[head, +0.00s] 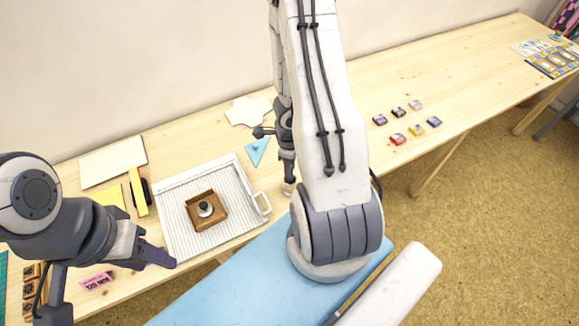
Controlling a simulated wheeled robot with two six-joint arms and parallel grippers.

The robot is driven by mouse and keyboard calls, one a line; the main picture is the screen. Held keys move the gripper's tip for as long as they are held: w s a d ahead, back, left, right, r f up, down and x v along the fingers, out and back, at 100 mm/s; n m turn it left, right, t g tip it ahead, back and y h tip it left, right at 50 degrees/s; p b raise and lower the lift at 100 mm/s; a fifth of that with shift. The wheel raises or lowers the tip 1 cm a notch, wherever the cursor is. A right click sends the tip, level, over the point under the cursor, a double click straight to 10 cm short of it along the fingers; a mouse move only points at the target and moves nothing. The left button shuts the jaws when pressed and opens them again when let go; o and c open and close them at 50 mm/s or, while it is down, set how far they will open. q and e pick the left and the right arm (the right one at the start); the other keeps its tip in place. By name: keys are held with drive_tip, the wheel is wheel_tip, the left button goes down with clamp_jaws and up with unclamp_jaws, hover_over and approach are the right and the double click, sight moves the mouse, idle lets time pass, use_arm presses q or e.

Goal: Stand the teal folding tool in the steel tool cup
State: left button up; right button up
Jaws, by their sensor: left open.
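I cannot make out the teal folding tool or the steel tool cup in the head view; my arms cover parts of the table. My left gripper (158,258) is open near the table's front edge, beside the lower left corner of a white ribbed tray, with nothing seen between its fingers. My right arm stands across the middle of the view. Its dark wrist parts show beside the large white link, close to a blue triangle (257,150). I cannot make out the right gripper's fingertips clearly or what they may hold.
The white ribbed tray (171,222) holds a wooden box (204,223) with a dark-knobbed piece inside. A yellow strip (138,192) and a pale sheet (112,162) lie behind left. A pink label block (97,281) is in front. Several inkpads (398,139) lie right; bare table surrounds them.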

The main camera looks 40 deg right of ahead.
drive_tip(key=shift+o, duration=0.6)
drive_tip(key=shift+r, duration=0.1)
wheel_tip(320, 180, up, 10)
drive_tip(key=p, duration=1)
drive_tip(key=shift+r, duration=0.15)
drive_tip(key=shift+w, duration=0.1)
